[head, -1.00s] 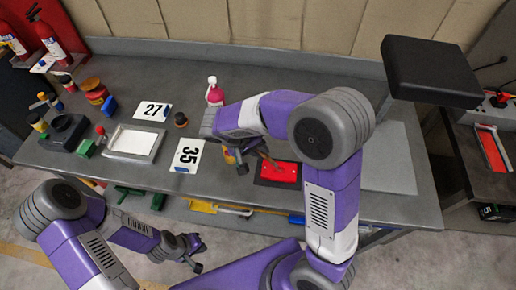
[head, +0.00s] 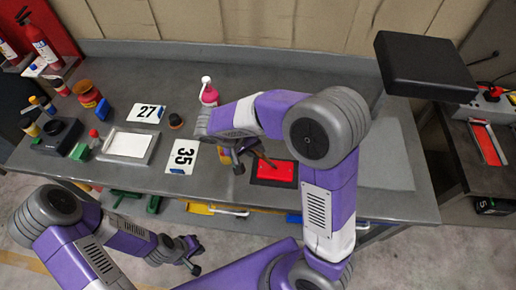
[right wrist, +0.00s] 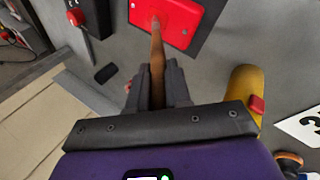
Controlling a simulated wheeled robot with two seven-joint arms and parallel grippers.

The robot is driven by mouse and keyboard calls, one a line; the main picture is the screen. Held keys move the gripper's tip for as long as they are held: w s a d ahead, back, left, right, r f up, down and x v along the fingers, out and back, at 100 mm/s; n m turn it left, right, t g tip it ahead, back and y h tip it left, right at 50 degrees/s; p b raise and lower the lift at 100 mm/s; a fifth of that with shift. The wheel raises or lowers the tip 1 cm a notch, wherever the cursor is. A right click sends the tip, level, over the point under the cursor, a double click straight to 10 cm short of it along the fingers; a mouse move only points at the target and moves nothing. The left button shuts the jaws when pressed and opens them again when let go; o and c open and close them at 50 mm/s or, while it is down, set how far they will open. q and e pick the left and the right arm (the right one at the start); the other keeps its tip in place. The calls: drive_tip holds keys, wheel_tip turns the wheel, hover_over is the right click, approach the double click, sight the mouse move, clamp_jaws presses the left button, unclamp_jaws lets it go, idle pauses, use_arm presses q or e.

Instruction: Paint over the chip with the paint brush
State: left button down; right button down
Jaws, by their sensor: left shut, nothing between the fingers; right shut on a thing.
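A red panel (head: 284,173) lies on a dark backing on the bench; it also shows at the top of the right wrist view (right wrist: 188,20). My right gripper (head: 246,162) is shut on the paint brush, whose wooden handle (right wrist: 158,75) extends from the fingers (right wrist: 157,88) toward the panel. The brush's far end overlaps the panel; I cannot tell whether it touches. The chip cannot be made out and may be hidden by the brush end. My left gripper (head: 190,256) is shut and empty, low in front of the bench.
A yellow object (right wrist: 244,88) with a red part lies beside my right gripper. Number cards 35 (head: 183,157) and 27 (head: 146,113), a pink bottle (head: 209,94), and a pale tray (head: 128,145) stand to the left. A black flat-topped object (head: 425,65) rises at the right.

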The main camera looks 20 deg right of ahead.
drive_tip(key=shift+w+a, duration=0.15)
drive_tip(key=shift+a, duration=0.15)
drive_tip(key=shift+w+a, duration=0.4)
drive_tip(key=shift+a, duration=0.15)
drive_tip(key=shift+r, duration=0.15)
wheel_tip(320, 180, up, 7)
drive_tip(key=p, duration=0.5)
idle(0.7)
